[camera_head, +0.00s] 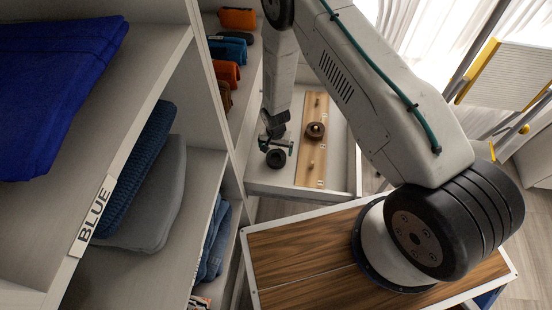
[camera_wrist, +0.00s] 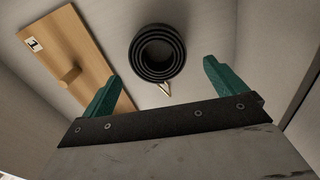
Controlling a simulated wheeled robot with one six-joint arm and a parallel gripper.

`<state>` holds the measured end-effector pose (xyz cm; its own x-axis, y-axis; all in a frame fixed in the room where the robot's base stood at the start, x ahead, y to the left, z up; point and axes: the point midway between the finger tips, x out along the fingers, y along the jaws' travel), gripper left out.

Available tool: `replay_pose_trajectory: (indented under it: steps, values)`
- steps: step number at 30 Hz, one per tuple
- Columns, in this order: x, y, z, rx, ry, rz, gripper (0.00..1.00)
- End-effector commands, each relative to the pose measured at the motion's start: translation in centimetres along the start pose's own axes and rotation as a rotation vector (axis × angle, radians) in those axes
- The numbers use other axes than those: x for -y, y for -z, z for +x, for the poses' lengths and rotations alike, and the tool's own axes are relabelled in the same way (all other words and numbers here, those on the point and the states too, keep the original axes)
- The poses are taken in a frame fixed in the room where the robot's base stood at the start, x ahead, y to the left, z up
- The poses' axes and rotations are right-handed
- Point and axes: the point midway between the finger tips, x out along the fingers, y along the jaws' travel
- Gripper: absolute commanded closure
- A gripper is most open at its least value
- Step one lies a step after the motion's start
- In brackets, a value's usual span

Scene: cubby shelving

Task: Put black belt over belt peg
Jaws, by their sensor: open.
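The black belt (camera_head: 276,159) is rolled into a round coil on the floor of the low compartment, left of the wooden peg board (camera_head: 304,150). In the wrist view the coil (camera_wrist: 157,73) lies ahead of my gripper, between the lines of its fingers, with a small metal buckle showing. My gripper (camera_head: 276,143) is just above the coil, open and empty; its green fingers (camera_wrist: 163,84) are spread apart. The board has a bare peg at its near end (camera_head: 311,165), also in the wrist view (camera_wrist: 70,76), and another at its far end (camera_head: 317,103).
A brown belt coil (camera_head: 315,131) sits at the board's middle peg. Rolled orange (camera_head: 238,18) and blue (camera_head: 228,50) items fill shelves at left. A white compartment wall (camera_head: 355,160) stands right of the board.

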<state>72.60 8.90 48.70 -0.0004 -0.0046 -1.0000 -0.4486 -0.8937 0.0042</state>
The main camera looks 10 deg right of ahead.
Motion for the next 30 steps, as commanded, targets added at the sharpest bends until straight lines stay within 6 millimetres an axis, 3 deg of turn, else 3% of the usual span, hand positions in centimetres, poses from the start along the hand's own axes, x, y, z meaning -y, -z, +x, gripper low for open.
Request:
replay_pose_trajectory:
  steps: [12, 21, 27, 30]
  values:
    - [-0.1, -0.2, 5.5, 0.002, -0.002, -0.002, 0.04]
    - [-0.1, -0.2, 6.0, 0.002, -0.001, -0.002, 0.04]
    - [-0.1, -0.2, 6.0, 0.002, -0.002, -0.002, 0.56]
    - [-0.1, -0.2, 6.0, 0.002, -0.001, -0.002, 0.56]
